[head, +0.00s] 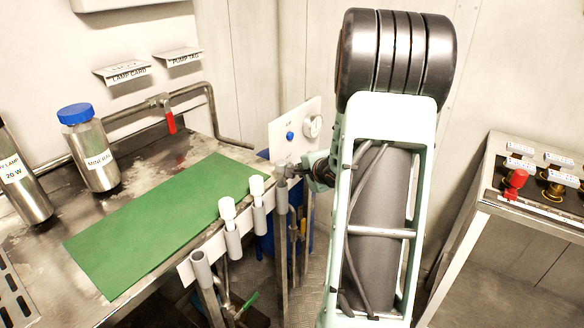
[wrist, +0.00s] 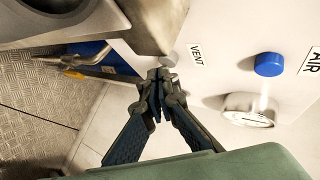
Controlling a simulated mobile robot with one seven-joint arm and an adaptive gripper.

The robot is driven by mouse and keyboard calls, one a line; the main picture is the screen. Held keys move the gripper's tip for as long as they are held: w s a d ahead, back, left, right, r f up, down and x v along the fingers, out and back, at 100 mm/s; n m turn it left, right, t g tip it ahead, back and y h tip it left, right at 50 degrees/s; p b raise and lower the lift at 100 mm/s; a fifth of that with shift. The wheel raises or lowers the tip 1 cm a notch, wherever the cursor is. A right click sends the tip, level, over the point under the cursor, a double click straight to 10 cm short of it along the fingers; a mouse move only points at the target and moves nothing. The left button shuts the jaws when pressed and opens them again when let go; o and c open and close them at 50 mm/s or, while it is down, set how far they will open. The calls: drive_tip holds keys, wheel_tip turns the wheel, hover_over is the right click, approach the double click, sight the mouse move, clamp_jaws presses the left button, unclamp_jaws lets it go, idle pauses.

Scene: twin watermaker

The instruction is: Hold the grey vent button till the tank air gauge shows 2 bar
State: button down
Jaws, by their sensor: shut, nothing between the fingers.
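The grey vent button (wrist: 169,60) sits on the white panel beside the VENT label in the wrist view. My gripper (wrist: 160,75) is shut and empty, with its tips right at the button. I cannot tell whether they touch it or press it. The gauge (wrist: 250,108) is on the same panel, seen at a steep slant; its reading is not legible. In the head view the gauge (head: 312,127) shows small on the panel (head: 297,115), and my gripper (head: 310,172) is low in front of that panel. The grey button cannot be made out there.
A blue button (wrist: 268,64) by the AIR label is on the same panel. A steel bench with a green mat (head: 150,225) and white-capped tubes (head: 228,208) stands left of my arm. A console with a red knob (head: 515,182) is at right.

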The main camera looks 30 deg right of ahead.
drive_tip(key=shift+w+a, duration=0.25)
drive_tip(key=shift+w, duration=0.2)
idle(1.5)
drive_tip(key=shift+s+d+r+p, duration=0.1)
drive_tip(key=shift+p, duration=0.2)
idle(3.2)
drive_tip(key=shift+s+d+p, duration=0.3)
drive_tip(key=shift+s+p, duration=0.3)
drive_tip(key=shift+s, duration=0.15)
drive_tip(key=s+p, duration=0.1)
drive_tip(key=s+d+p, duration=0.1)
drive_tip(key=s, duration=0.1)
drive_tip(key=s+d+p, duration=0.1)
drive_tip(key=shift+s, duration=0.35)
drive_tip(key=shift+w, duration=0.1)
idle(0.5)
